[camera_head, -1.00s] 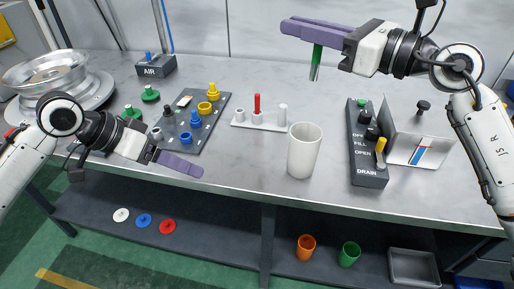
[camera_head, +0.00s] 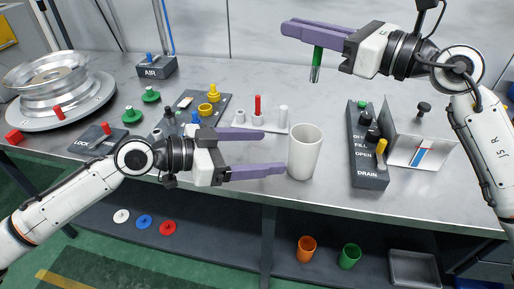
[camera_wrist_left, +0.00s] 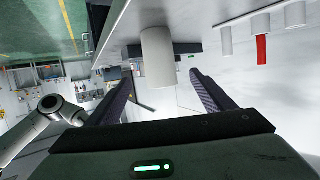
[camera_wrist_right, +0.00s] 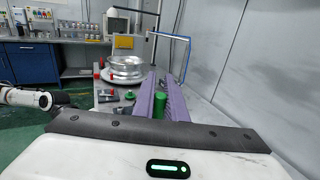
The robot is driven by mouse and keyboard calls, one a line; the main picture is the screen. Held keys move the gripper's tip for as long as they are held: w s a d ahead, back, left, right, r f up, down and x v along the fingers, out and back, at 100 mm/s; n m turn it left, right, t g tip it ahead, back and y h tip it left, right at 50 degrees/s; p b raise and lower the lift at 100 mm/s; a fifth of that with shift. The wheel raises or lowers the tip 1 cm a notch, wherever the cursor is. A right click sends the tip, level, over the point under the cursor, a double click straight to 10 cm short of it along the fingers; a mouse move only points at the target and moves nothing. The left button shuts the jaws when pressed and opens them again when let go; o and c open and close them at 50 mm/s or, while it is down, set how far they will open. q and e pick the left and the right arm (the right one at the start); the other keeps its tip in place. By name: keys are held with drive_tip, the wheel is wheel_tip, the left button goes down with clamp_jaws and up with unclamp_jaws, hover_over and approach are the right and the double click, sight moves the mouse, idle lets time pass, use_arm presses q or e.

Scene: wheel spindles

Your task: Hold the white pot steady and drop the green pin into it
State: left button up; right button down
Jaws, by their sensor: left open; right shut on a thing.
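The white pot (camera_head: 305,153) stands upright on the table, right of centre in the head view. My left gripper (camera_head: 287,152) is open, its purple fingers pointing at the pot from the left. The fingertips are close to the pot's left side; I cannot tell whether they touch. In the left wrist view the pot (camera_wrist_left: 157,58) shows ahead, between the lines of the two fingers. My right gripper (camera_head: 300,30) is shut on the green pin (camera_head: 316,64), which hangs upright above the table behind the pot. The pin's green top (camera_wrist_right: 159,104) shows between the fingers in the right wrist view.
A white rack with a red peg (camera_head: 258,107) stands behind and left of the pot. A dark switch box (camera_head: 368,165) marked FILL and DRAIN stands to its right. The table's front edge is close below the pot.

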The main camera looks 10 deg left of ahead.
sight(304, 149)
use_arm(q)
drive_tip(key=x, duration=1.1)
drive_tip(key=shift+w+d+f, duration=0.1)
drive_tip(key=shift+d+f, duration=0.05)
drive_tip(key=shift+d, duration=0.05)
drive_tip(key=c, duration=1.1)
use_arm(e)
wheel_tip(304, 149, down, 13)
idle(0.5)
drive_tip(key=c, duration=1.7)
unclamp_jaws()
